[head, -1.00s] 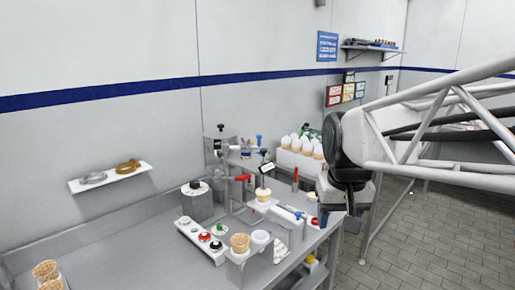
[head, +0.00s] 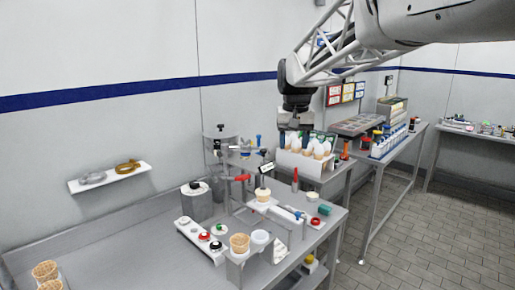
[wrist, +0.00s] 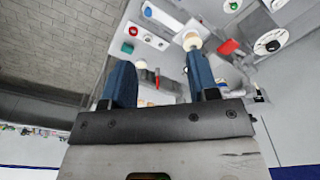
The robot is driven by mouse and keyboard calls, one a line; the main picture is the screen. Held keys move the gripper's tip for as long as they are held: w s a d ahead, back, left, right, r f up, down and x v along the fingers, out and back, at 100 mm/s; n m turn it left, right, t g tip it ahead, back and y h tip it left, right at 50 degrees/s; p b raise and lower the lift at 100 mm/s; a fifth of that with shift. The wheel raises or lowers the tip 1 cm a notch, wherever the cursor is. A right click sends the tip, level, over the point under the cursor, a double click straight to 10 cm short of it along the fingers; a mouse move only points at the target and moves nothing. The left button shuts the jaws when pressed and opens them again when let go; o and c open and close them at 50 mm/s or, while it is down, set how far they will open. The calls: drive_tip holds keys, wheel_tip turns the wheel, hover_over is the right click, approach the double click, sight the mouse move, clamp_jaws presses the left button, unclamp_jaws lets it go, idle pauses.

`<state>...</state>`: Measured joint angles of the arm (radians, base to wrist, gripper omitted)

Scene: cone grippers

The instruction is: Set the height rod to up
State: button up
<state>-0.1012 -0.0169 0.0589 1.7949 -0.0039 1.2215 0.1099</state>
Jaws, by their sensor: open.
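My gripper (head: 294,134) is raised in front of the carton of cones in the head view, well above the bench and right of the cone machine (head: 222,150). Its two blue fingers show apart with nothing between them in the wrist view (wrist: 160,74). The machine has a grey canister, thin posts and rods, a blue knob (head: 258,140) and a red handle (head: 241,178). I cannot tell which of these is the height rod, or its setting.
A panel of buttons (head: 203,240) and a holder with a waffle cone (head: 239,243) are at the front. A red upright handle (head: 295,180), a red ring (head: 315,221) and a green block (head: 325,210) are at the bench's right. A carton of cones (head: 300,160) stands behind.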

drive_tip(key=shift+g, duration=0.5)
drive_tip(key=w+a, duration=0.2)
drive_tip(key=w, duration=0.4)
drive_tip(key=w+a+f, duration=0.1)
drive_tip(key=w+a, duration=0.2)
drive_tip(key=w, duration=0.4)
drive_tip(key=w+a, duration=0.2)
drive_tip(key=w, duration=0.5)
drive_tip(key=shift+w+a+f, duration=0.15)
drive_tip(key=shift+w+a, duration=0.1)
drive_tip(key=shift+a, duration=0.05)
drive_tip(key=shift+f, duration=0.1)
drive_tip(key=shift+f, duration=3.85)
